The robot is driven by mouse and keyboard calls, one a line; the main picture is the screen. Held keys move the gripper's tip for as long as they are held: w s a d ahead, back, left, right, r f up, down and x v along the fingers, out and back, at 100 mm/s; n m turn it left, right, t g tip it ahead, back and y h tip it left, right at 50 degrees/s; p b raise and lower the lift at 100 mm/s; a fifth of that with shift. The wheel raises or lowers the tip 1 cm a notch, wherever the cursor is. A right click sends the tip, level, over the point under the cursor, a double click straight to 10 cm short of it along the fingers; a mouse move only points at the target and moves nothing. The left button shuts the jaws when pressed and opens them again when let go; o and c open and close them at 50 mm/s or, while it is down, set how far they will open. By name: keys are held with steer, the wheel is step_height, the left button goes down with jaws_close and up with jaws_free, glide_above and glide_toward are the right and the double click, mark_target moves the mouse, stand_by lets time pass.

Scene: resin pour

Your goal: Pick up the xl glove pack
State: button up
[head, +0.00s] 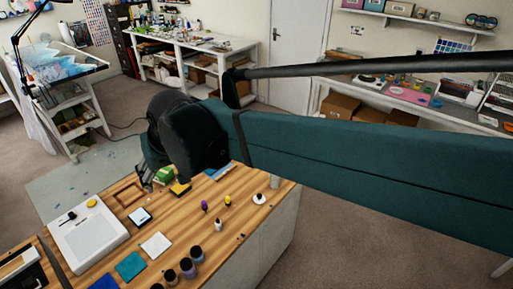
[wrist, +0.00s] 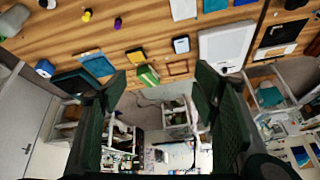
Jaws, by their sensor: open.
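No readable XL label shows. A small green box with a pale side (head: 163,175) lies near the far edge of the wooden table and may be the glove pack, but I cannot tell for sure. In the wrist view this green box (wrist: 148,75) shows between the finger tips, nearer the left one. My gripper (head: 148,177) is over the far edge of the table, partly hidden by my dark wrist. In the wrist view my gripper (wrist: 160,78) is open, with nothing held between its wide-apart fingers.
Close to the green box are a yellow-topped block (head: 180,189), a wooden frame (head: 129,193) and a flat blue item (head: 218,172). A white device (head: 88,236), small bottles (head: 217,224) and dark jars (head: 187,267) stand on the wooden table (head: 190,220). Bare wood lies between them.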

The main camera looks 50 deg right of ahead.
steer(key=w+d+f+m+g, duration=0.1)
steer(key=w+d+f+m, duration=0.15)
steer(key=w+d, duration=0.55)
steer(key=w+d+f+m+g, duration=0.1)
steer(key=w+d+m, duration=0.25)
steer(key=d, duration=0.75)
steer(key=w+d+f+m+g, duration=0.1)
steer(key=w+d+m, duration=0.1)
steer(key=w+d, duration=0.65)
steer(key=s+d+f+m+g, duration=0.1)
steer(key=d+f+m, duration=0.1)
steer(key=d+f, duration=0.5)
steer(key=d+f+m+g, duration=0.1)
steer(key=d+f+m, duration=0.2)
steer(key=d+f, duration=0.5)
steer(key=s+d+f+m, duration=0.1)
steer(key=d+f, duration=0.6)
steer(key=d, duration=1.3)
steer(key=shift+s+d+f+m+g+y+b, duration=0.3)
steer(key=shift+s+m+g+y+b, duration=0.1)
steer(key=shift+m, duration=0.5)
steer(key=shift+s+d+f, duration=0.1)
steer(key=shift+d+f, duration=0.2)
steer(key=shift+d, duration=0.05)
steer(key=shift+f, duration=1.3)
